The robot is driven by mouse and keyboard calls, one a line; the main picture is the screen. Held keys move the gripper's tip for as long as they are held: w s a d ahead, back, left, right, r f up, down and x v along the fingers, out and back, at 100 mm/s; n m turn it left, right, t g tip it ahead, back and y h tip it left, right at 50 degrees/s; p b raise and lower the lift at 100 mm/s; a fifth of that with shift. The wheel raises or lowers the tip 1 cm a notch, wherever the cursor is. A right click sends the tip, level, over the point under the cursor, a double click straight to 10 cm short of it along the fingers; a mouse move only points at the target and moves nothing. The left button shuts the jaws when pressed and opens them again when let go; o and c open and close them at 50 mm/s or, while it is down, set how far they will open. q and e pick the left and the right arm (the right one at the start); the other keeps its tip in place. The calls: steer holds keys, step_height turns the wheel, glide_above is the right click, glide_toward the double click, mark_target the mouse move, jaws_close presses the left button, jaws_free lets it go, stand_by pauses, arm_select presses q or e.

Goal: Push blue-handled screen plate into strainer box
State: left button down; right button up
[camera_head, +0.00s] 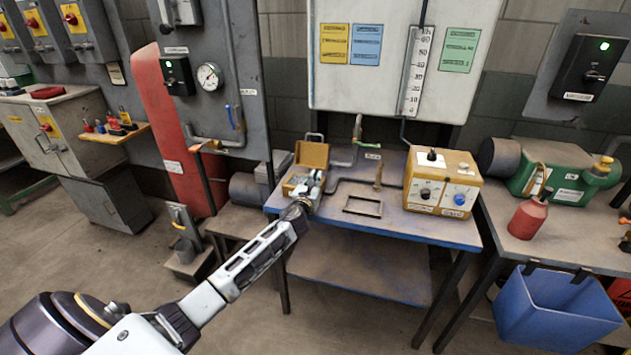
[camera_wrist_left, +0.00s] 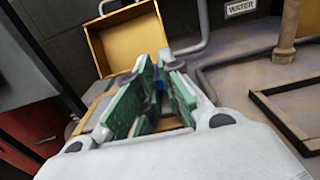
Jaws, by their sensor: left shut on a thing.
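The strainer box (camera_head: 311,155) is yellow and stands at the left end of the blue-edged table, its lid raised at the back. The open lid also shows in the left wrist view (camera_wrist_left: 124,42). My left gripper (camera_head: 316,181) reaches the box from the front. Its green-padded fingers (camera_wrist_left: 152,92) are shut on the blue handle of the screen plate (camera_wrist_left: 158,79), of which only a small blue part shows. The plate's body is hidden by the fingers, so I cannot tell how deep it sits in the box. My right gripper is not in view.
A dark rectangular frame (camera_head: 363,206) lies flat on the table (camera_head: 395,232), right of the box. A yellow control unit (camera_head: 441,183) stands further right. A grey pipe (camera_wrist_left: 215,62) and a brass-coloured post (camera_wrist_left: 288,35) stand close behind and beside the box.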

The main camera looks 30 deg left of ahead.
arm_select(q)
steer(key=c, duration=1.5)
jaws_free()
steer(key=shift+s, duration=0.1)
steer(key=v, duration=1.1)
steer(key=shift+s+d, duration=0.2)
steer(key=shift+s, duration=0.2)
